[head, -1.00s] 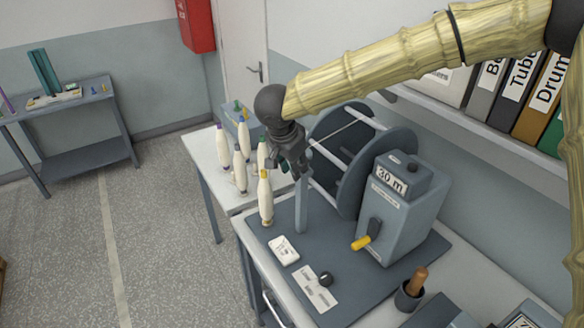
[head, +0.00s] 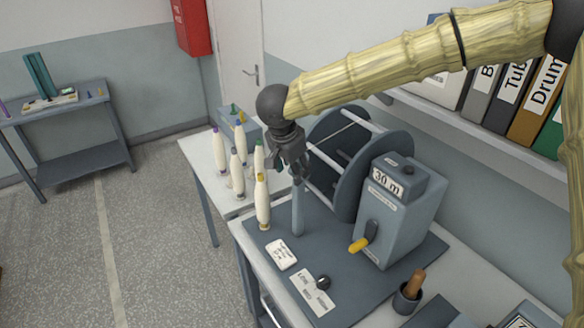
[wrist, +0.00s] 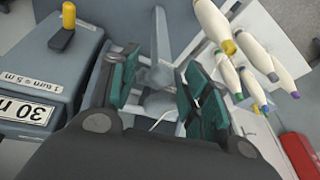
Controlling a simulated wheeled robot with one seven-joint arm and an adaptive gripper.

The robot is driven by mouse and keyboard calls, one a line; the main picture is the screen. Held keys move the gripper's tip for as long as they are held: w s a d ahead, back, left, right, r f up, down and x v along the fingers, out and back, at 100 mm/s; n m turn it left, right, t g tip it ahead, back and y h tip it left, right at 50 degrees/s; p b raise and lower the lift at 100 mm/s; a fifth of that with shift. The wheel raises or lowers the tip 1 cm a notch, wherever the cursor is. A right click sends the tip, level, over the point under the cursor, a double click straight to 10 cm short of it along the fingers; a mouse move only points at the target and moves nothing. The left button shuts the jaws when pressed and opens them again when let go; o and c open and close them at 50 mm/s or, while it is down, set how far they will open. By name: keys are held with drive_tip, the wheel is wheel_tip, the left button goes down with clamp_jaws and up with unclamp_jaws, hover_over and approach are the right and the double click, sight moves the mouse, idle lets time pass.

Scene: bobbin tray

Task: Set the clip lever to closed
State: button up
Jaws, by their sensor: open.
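My gripper (head: 294,170) is open above the upper end of a grey upright post (head: 298,208) on the dark mat (head: 345,285). In the wrist view my gripper (wrist: 163,80) has its green-padded fingers apart, with the post (wrist: 161,45) and a small grey part at its end seen between them. I cannot tell whether the fingers touch that part. The clip lever is not clearly identifiable, and its setting cannot be read; the gripper hides part of the post's top.
A grey counter box (head: 398,215) marked "30 m" has a yellow-handled crank (head: 358,245). A large reel (head: 345,150) stands behind the post. Several white bobbins (head: 262,203) stand close at left.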

drive_tip(key=v, duration=1.2)
drive_tip(key=shift+f, duration=0.1)
